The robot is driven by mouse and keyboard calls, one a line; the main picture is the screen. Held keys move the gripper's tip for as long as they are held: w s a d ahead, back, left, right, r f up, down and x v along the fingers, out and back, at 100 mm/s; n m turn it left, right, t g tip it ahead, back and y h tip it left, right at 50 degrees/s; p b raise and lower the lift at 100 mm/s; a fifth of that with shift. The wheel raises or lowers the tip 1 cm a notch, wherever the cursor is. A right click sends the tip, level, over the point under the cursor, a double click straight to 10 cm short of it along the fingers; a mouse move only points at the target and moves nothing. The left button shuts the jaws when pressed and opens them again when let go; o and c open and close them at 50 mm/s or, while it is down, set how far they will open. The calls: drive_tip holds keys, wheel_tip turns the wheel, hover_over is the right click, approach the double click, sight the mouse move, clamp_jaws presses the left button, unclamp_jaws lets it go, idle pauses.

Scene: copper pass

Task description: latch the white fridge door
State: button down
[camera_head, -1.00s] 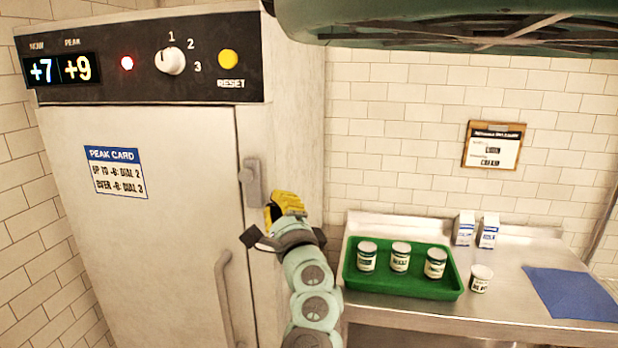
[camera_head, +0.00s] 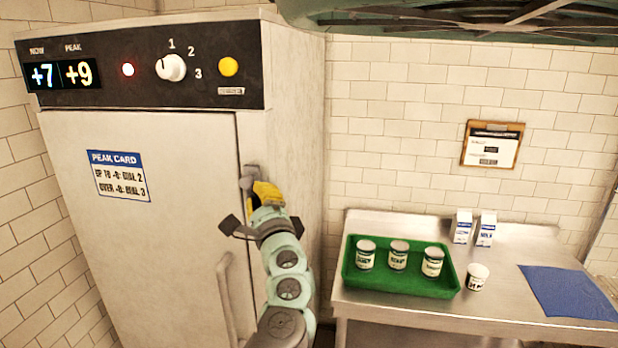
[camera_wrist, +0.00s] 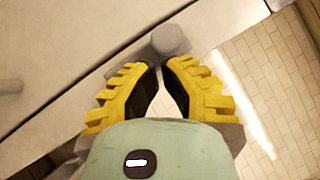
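The white fridge door (camera_head: 160,240) appears closed against the cabinet in the head view, with a long vertical handle (camera_head: 226,300) low on its right side. The grey latch (camera_head: 248,178) sits at the door's right edge, partly hidden behind my gripper. My gripper (camera_head: 262,190) has yellow fingers and is at the latch. In the wrist view the latch's round knob (camera_wrist: 170,40) lies just beyond my gripper's fingertips (camera_wrist: 163,66). The fingers are apart with a gap between them, and nothing is visibly clasped. I cannot tell whether they touch the knob.
The fridge panel has a dial (camera_head: 171,68), a yellow button (camera_head: 228,67) and a display reading +7 and +9.

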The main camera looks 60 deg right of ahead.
drive_tip(key=shift+w+a+r+n+y+p, duration=0.2)
drive_tip(key=shift+w+r+n+y+p, duration=0.15)
drive_tip(key=shift+n+y+p, duration=0.45)
drive_tip(key=n, duration=0.1)
drive_tip(key=w+n+g+p, duration=0.1)
drive_tip(key=shift+a+r+n+y+p, duration=0.2)
drive_tip(key=shift+r+n+y+p, duration=0.05)
drive_tip(key=shift+n+y+p, duration=0.05)
drive_tip(key=w+n+g+p, duration=0.1)
drive_tip(key=n+g+p, duration=0.1)
drive_tip(key=w+a+f+n+g+p, duration=0.1)
drive_tip(key=w+n+g, duration=0.1)
drive_tip(key=n+g, duration=0.1)
drive_tip(key=w+f+n+g+p, duration=0.1)
drive_tip(key=n+g+p, duration=0.1)
drive_tip(key=shift+w+a+f+n+g+y+p, duration=0.25)
drive_tip(key=shift+w+a+n+g+y+p, duration=0.1)
drive_tip(key=shift+a+n+g+y, duration=0.05)
idle(0.3)
idle(0.6)
